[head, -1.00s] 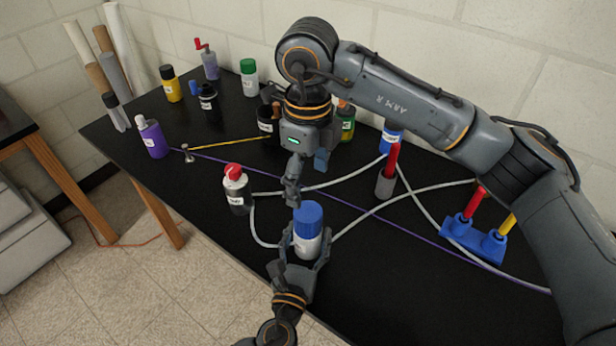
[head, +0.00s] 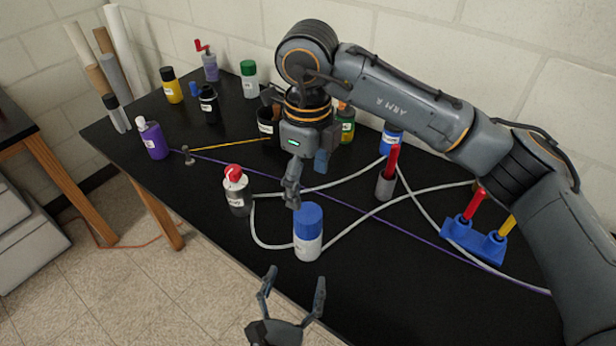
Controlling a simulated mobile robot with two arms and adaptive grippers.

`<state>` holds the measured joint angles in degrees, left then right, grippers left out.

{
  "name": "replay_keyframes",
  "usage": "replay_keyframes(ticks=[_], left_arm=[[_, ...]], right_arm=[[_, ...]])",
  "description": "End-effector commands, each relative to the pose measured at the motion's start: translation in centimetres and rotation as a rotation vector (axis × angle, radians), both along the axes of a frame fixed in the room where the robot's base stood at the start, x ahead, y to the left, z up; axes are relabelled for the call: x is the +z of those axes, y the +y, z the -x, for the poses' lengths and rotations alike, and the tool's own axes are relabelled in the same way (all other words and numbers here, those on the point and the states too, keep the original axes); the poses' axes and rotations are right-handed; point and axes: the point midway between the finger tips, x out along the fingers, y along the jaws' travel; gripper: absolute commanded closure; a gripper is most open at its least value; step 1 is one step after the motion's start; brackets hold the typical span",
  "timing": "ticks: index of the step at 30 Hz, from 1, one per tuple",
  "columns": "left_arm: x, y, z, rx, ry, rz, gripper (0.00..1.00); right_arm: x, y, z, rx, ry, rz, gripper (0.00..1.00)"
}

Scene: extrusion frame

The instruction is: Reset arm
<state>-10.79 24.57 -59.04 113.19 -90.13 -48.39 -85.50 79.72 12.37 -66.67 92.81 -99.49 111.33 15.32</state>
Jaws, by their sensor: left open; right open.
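My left gripper (head: 292,288) is open and empty at the table's front edge, low in the picture. Its two fingers stand apart. A white bottle with a blue cap (head: 308,234) stands upright on the black table just beyond it, apart from its fingers.
The black table (head: 420,295) carries a red-capped bottle (head: 237,190), a purple bottle (head: 153,139), a grey holder with a red stick (head: 387,182) and a blue holder (head: 472,240). A white cable (head: 350,228) loops across it. Several bottles stand at the back left.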

Motion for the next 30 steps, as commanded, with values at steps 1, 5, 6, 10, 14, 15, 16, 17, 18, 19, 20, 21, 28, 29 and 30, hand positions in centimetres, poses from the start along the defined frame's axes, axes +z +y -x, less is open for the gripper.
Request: replay_keyframes(ticks=[1, 5, 6, 10, 14, 15, 16, 17, 18, 19, 20, 21, 28, 29, 30], left_arm=[[-0.1, 0.2, 0.6, 0.0, 0.003, -0.001, 0.21], [0.0, 0.4, 1.4, 0.0, 0.0, -0.001, 0.21], [0.0, 0.4, 1.6, 0.0, 0.0, 0.0, 0.21], [0.0, 0.4, 1.6, 0.0, 0.0, 0.001, 0.21], [0.0, 0.4, 1.6, 0.0, 0.0, 0.0, 0.21], [0.0, 0.4, 1.6, 0.0, 0.0, 0.0, 0.21], [0.0, 0.4, 1.6, 0.0, 0.0, 0.0, 0.21], [0.0, 0.4, 1.6, 0.0, 0.0, 0.0, 0.21], [0.0, 0.4, 1.6, 0.0, 0.0, 0.0, 0.21], [0.0, 0.4, 1.6, 0.0, 0.0, 0.0, 0.21], [0.0, 0.4, 1.6, 0.0, 0.0, 0.0, 0.21], [0.1, 0.4, 1.6, 0.0, 0.0, 0.0, 0.21], [3.8, 0.4, 1.6, 0.0, -0.001, 0.0, 0.21], [4.4, 0.4, 1.6, 0.0, -0.001, 0.0, 0.21], [5.0, 0.4, 1.6, 0.0, 0.0, 0.0, 0.21]], right_arm=[[0.0, 0.0, 0.0, 0.0, 0.0, 0.0, 0.21], [0.0, 0.0, 0.0, 0.0, 0.0, 0.0, 0.21], [0.0, 0.0, 0.0, 0.0, 0.0, 0.0, 0.21], [0.0, 0.0, 0.0, 0.0, 0.0, 0.0, 0.21], [0.0, 0.0, 0.0, 0.0, 0.0, 0.0, 0.21], [0.0, 0.0, 0.0, 0.0, 0.0, 0.0, 0.21], [0.0, 0.0, 0.0, 0.0, 0.0, 0.0, 0.21], [0.0, 0.0, 0.0, 0.0, 0.0, 0.0, 0.21], [0.0, 0.0, 0.0, 0.0, 0.0, 0.0, 0.21], [0.0, 0.0, 0.0, 0.0, 0.0, 0.0, 0.21], [0.0, 0.0, 0.0, 0.0, 0.0, 0.0, 0.21], [0.1, 0.0, 0.0, 0.0, 0.0, 0.0, 0.21], [3.8, 0.0, 0.0, 0.0, 0.0, 0.0, 0.21], [4.4, 0.0, 0.0, 0.0, 0.0, 0.0, 0.21], [4.9, 0.0, 0.0, 0.0, 0.0, 0.0, 0.21]])
